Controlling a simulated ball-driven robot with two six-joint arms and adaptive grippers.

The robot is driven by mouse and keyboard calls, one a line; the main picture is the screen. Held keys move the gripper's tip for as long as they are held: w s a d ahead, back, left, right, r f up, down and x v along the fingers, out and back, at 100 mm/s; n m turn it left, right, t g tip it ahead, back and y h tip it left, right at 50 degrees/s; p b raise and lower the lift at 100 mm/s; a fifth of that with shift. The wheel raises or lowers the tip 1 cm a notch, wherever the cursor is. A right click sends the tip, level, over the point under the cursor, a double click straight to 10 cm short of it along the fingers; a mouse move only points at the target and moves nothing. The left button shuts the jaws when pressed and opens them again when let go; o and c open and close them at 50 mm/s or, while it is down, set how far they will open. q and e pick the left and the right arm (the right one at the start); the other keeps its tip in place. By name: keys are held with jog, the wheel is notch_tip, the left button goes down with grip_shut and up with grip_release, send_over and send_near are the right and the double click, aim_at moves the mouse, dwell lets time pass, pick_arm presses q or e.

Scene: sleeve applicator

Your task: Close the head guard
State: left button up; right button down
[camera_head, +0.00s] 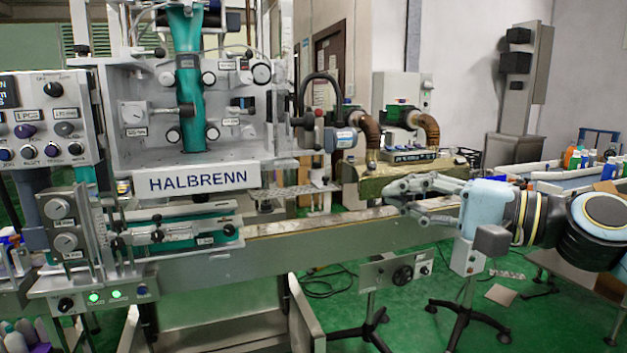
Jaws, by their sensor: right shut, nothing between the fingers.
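The applicator head of the HALBRENN machine stands at left centre in the head view, with a teal sleeve film (190,85) running down through it. A see-through guard panel (150,85) shows around the head, above the white HALBRENN sign (197,180). Its edges are faint, and I cannot tell how far open it is. My right gripper (391,192) comes in from the right and is shut and empty. It appears in front of the conveyor, to the right of the head, apart from the guard in the picture. My left gripper is not in view.
The conveyor (340,235) runs across below the head. A control panel (45,120) with knobs stands at the left. Brown ducts (370,130) and a gold-coloured housing (405,178) stand behind my right gripper. Tripod stands (470,312) rest on the green floor.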

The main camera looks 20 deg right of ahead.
jog(key=w+a+p, duration=0.5)
jog(key=w+a, duration=0.3)
jog(key=a, duration=0.2)
jog(key=shift+s+a, duration=0.1)
jog(key=shift+a, duration=0.05)
